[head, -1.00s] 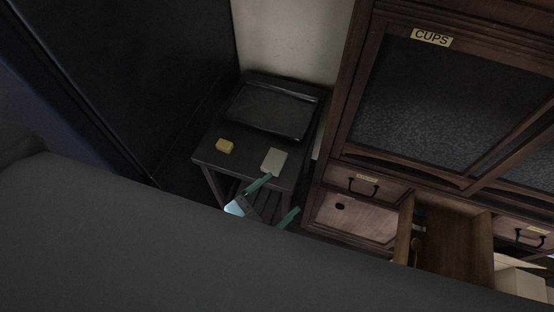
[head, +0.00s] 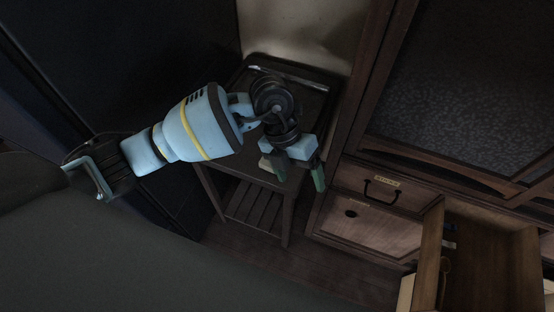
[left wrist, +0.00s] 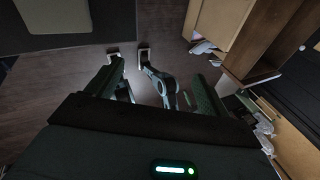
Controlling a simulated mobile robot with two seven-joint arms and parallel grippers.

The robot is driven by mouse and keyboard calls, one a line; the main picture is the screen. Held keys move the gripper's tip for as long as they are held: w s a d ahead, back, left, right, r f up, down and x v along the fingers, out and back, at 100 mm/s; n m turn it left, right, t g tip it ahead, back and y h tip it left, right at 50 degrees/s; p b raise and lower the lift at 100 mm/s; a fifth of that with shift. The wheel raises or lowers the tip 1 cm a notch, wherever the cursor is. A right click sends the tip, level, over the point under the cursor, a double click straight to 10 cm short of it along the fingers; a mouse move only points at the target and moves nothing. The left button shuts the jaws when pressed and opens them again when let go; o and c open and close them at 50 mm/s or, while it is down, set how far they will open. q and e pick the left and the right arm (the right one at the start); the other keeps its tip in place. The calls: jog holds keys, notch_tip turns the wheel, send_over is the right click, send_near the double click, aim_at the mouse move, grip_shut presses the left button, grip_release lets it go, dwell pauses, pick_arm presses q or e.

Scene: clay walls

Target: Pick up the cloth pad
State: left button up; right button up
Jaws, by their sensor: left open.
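The cloth pad (head: 266,163) is a pale flat piece on the small dark side table (head: 208,158), in the head view. Only a part of it shows, beside my left gripper's near finger; the rest is hidden behind the gripper. My left gripper (head: 300,176), with green-tipped fingers, is open and empty, to the right of the pad over the table's right edge. I cannot tell its height above the table. In the left wrist view the open fingers (left wrist: 160,88) face the floor and the pad does not show. My right gripper is not identifiable.
A wooden cabinet (head: 390,180) stands close on the right, with an open drawer (head: 490,262) jutting out. A dark tall panel (head: 120,60) is on the left.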

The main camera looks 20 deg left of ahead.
pick_arm(q)
jog(key=w+a+y, duration=0.1)
jog(key=w+a, duration=0.1)
jog(key=w+a+r+t+y, duration=0.1)
jog(key=w+a+y, duration=0.1)
jog(key=a, duration=0.1)
jog(key=w+a+r+n+t+y+b, duration=0.1)
jog(key=w+a, duration=0.1)
jog(key=shift+w+a+y, duration=0.15)
jog(key=shift+a+y, duration=0.15)
jog(key=shift+a, duration=0.1)
jog(key=shift+f+b, duration=0.3)
jog(key=shift+f, duration=1.3)
notch_tip(320, 180, down, 5)
jog(key=shift+a+r+b, duration=0.15)
jog(key=shift+r+b, duration=0.05)
jog(key=shift+b, duration=0.1)
jog(key=c, duration=1.1)
jog(key=shift+o, duration=0.2)
jog(key=shift+r, duration=0.15)
jog(key=shift+r, duration=0.55)
notch_tip(320, 180, up, 2)
jog(key=shift+r, duration=0.1)
jog(key=s+d+r+p, duration=0.1)
jog(key=s+d, duration=0.7)
jog(key=s, duration=0.5)
jog(key=shift+s+d+r+p, duration=0.2)
jog(key=shift+d+r+p, duration=0.05)
jog(key=shift+d+p, duration=0.1)
